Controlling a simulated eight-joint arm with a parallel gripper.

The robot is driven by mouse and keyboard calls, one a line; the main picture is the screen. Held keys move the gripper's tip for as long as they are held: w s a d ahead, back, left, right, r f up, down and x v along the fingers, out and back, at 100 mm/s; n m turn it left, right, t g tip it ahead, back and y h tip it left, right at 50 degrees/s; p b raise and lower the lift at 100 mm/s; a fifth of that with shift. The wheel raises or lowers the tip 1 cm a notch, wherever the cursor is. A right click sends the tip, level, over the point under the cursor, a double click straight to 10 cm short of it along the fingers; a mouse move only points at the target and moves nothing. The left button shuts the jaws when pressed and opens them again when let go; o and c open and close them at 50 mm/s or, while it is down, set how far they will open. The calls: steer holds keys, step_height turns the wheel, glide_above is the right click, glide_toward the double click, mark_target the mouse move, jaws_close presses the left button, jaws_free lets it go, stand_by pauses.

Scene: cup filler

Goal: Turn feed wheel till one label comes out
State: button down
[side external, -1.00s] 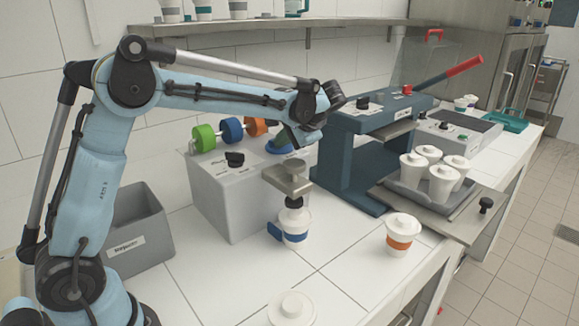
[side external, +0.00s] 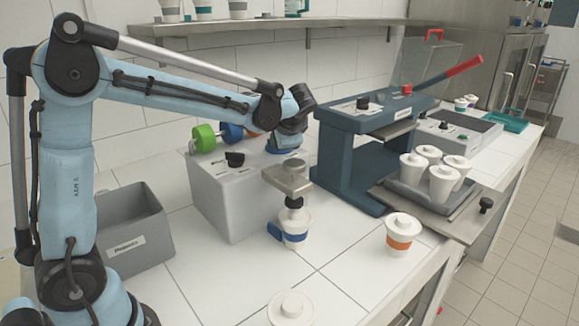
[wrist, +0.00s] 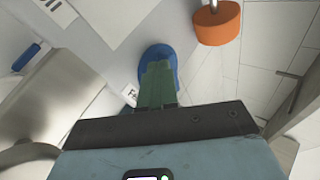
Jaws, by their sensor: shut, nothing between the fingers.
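The blue feed wheel (wrist: 157,50) sits on the grey machine (side external: 232,200), with a small partly hidden white tag (wrist: 130,94) beside it. My gripper (wrist: 157,68) is shut and empty, its green fingers together over the wheel and hiding its middle. In the side view my gripper (side external: 286,140) is low over the machine's back right top, covering most of the wheel. I cannot tell whether the fingertips touch it. No loose label is clearly visible.
The dark blue press (side external: 345,150) stands close on the right. A grey bin (side external: 135,230) is at the left.

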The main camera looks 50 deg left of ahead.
steer(key=m+t, duration=0.1)
steer(key=a+m+t+h, duration=0.1)
steer(key=m, duration=0.1)
steer(key=s+m+t+h, duration=0.1)
steer(key=m, duration=0.1)
steer(key=shift+a+t, duration=0.3)
steer(key=shift+a, duration=0.1)
steer(key=shift+s+a, duration=0.1)
steer(key=shift+a, duration=0.65)
steer(key=shift+d, duration=0.1)
